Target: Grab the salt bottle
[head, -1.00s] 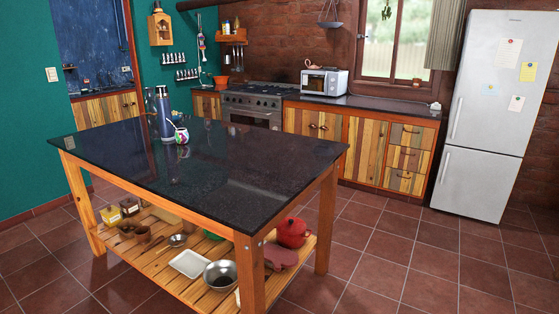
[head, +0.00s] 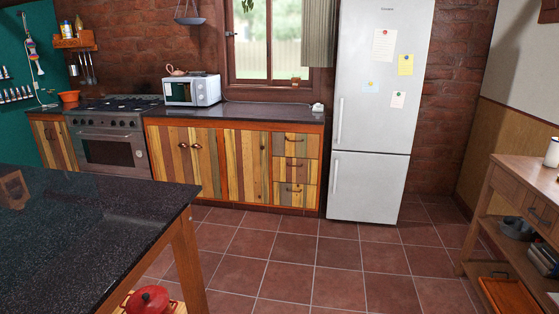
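I cannot make out a salt bottle for certain in the head view. A small wall shelf (head: 76,42) at the upper left holds a few small bottles or jars, too small to identify. A pale cylindrical container (head: 552,153) stands on the wooden side table at the right edge, partly cut off by the frame. Neither of my grippers is in view.
The dark-topped island (head: 95,235) fills the lower left. A stove (head: 112,140), a counter with a microwave (head: 192,90) and a fridge (head: 380,110) line the back wall. A wooden side table (head: 528,185) stands at right. The tiled floor (head: 335,265) between is clear.

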